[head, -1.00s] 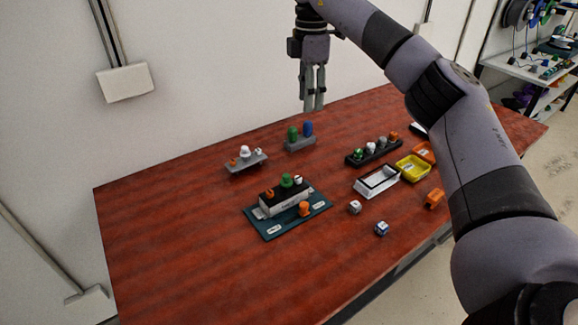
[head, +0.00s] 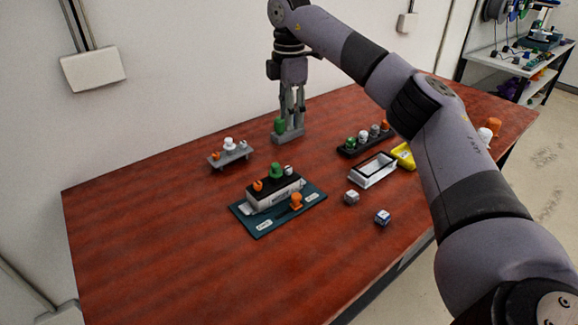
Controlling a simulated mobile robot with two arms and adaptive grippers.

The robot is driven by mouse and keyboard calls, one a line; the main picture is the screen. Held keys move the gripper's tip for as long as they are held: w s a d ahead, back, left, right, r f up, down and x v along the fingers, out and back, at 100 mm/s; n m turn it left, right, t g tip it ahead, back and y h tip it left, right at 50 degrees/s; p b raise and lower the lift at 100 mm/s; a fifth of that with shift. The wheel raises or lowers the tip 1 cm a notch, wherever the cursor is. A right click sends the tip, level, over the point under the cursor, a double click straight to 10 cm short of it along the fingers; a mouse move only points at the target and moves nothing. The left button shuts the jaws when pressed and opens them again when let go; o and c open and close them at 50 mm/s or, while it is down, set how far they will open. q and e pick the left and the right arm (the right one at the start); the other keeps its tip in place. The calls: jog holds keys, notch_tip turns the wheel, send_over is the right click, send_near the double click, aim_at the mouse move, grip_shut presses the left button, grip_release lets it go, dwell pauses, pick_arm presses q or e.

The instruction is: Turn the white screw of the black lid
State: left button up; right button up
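The black lid (head: 266,191) tops a pale box on a dark teal mat (head: 250,222). The white screw (head: 288,170) stands on the lid's right end, beside a green screw (head: 276,170) and an orange one (head: 258,185). My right gripper (head: 293,117) points down at a small grey stand (head: 288,137) behind the box, well away from the lid. A green piece (head: 279,126) stands on this stand, left of the fingers. The fingers cover the spot of the blue piece, so their grip is unclear. My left gripper is out of view.
A grey rack (head: 231,157) with white and orange pieces stands at the back left. A black rack (head: 362,145), an open white-rimmed box (head: 373,172) and a yellow tray (head: 403,155) are to the right. Two small cubes (head: 351,197) (head: 383,217) lie in front. The left tabletop is clear.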

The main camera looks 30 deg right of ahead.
aim_at(289, 167)
notch_tip(289, 167, down, 15)
jog(key=shift+p, duration=0.6)
jog(key=shift+c, duration=0.3)
grip_shut()
